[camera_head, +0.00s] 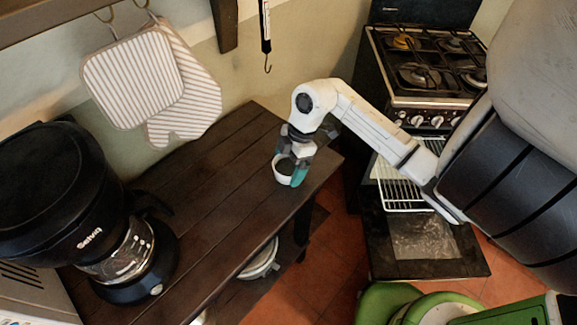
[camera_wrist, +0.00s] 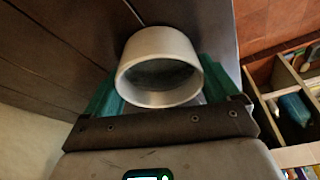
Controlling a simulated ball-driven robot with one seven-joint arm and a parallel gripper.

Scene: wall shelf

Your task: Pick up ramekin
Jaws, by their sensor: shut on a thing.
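The ramekin (camera_head: 282,172) is a small white round cup near the right end of the dark wooden table. In the wrist view the ramekin (camera_wrist: 159,92) shows its open rim and grey inside, between the two teal fingers. My gripper (camera_head: 293,170) comes down on it from above and is shut on it. The gripper also shows in the wrist view (camera_wrist: 160,85), with a finger on each side of the ramekin. I cannot tell whether the ramekin touches the table or is just above it.
A black coffee maker (camera_head: 97,215) stands at the table's left end. Striped oven mitts (camera_head: 135,80) hang on the wall. A stove (camera_head: 425,70) with its oven door (camera_head: 420,240) open stands at the right. The table (camera_head: 215,205) is bare between coffee maker and ramekin.

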